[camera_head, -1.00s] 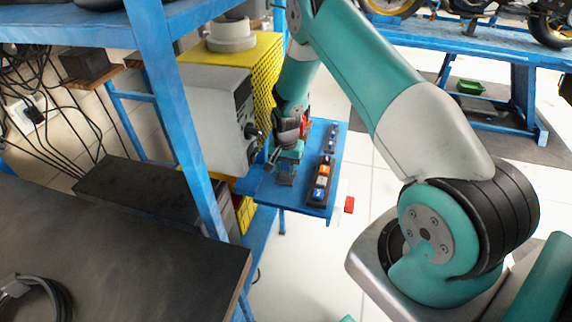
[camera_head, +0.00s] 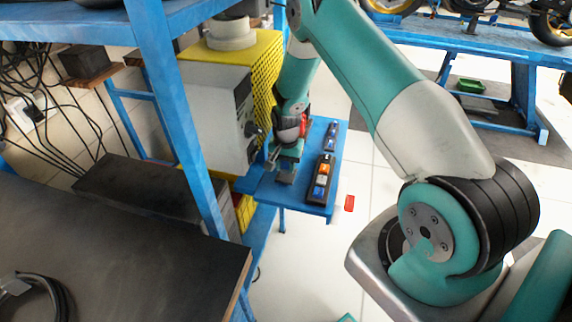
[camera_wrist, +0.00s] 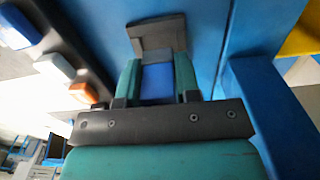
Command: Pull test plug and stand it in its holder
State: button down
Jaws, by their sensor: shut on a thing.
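My gripper (camera_head: 284,160) is above the blue shelf (camera_head: 262,190). It also shows in the wrist view (camera_wrist: 158,70), its two teal fingers closed on a small grey piece, which I take to be the test plug (camera_wrist: 157,55). A wider dark grey block (camera_wrist: 157,32), perhaps the holder, lies just beyond the fingertips against the blue surface. In the head view a grey block (camera_head: 284,179) shows right below the fingers. I cannot tell whether the plug touches or sits in this block.
A dark strip with coloured blocks (camera_head: 321,180) lies to the right on the shelf. A grey box with a dark knob (camera_head: 220,110) stands close left. A blue upright post (camera_head: 180,110) is in front. A red piece (camera_head: 350,203) lies right of the shelf.

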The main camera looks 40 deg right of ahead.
jog(key=shift+f+b, duration=0.8)
jog(key=shift+f, duration=0.2)
dwell(0.7)
jog(key=c, duration=0.7)
grip_release()
jog(key=shift+c, duration=0.2)
notch_tip(320, 180, up, 8)
jog(key=shift+f+b, duration=0.25)
jog(key=shift+b, duration=0.4)
jog(key=shift+a, duration=0.1)
